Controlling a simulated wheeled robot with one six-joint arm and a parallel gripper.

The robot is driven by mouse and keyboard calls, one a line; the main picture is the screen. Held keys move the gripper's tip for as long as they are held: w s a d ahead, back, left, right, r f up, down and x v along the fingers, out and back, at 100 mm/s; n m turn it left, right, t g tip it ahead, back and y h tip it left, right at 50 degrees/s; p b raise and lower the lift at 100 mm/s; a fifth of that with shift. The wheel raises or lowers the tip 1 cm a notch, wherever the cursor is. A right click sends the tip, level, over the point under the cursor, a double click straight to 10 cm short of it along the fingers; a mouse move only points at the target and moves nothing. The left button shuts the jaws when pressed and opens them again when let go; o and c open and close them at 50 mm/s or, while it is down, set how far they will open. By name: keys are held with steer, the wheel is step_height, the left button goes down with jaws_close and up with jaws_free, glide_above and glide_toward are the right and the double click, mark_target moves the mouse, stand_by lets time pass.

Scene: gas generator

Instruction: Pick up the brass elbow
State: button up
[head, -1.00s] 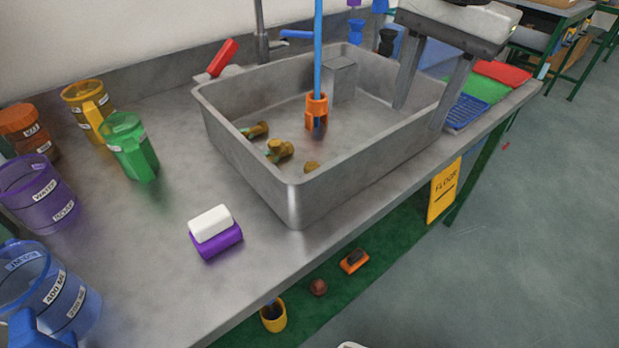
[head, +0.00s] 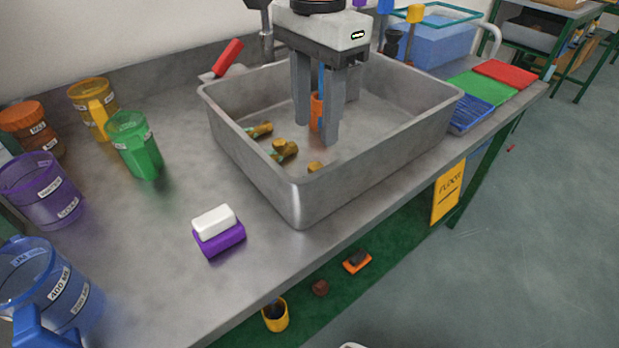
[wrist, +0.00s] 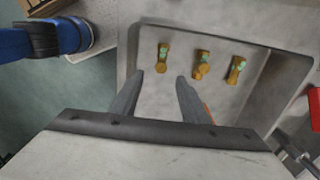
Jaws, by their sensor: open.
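Three brass fittings with greenish patches lie apart on the floor of the grey sink basin (head: 380,148). In the head view they are a left one (head: 259,130), a middle one (head: 285,150) and a near one (head: 315,167), partly hidden by the basin wall. The wrist view shows them in a row: left (wrist: 163,58), middle (wrist: 202,63), right (wrist: 236,70). I cannot tell for sure which is the elbow. My gripper (head: 317,131) is open and empty, pointing down inside the basin. In the wrist view its fingertips (wrist: 160,76) are just short of the left fitting.
An orange holder (head: 316,112) with a blue rod stands close behind my fingers. The basin walls surround the fittings. A red handle (head: 228,57) is at the back. A white block on a purple one (head: 219,238) and several coloured jugs stand on the counter at left.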

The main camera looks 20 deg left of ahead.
mark_target(315, 166)
steer(key=f, duration=1.1)
steer(key=shift+w+f, duration=0.1)
steer(key=shift+w, duration=0.1)
jaws_close()
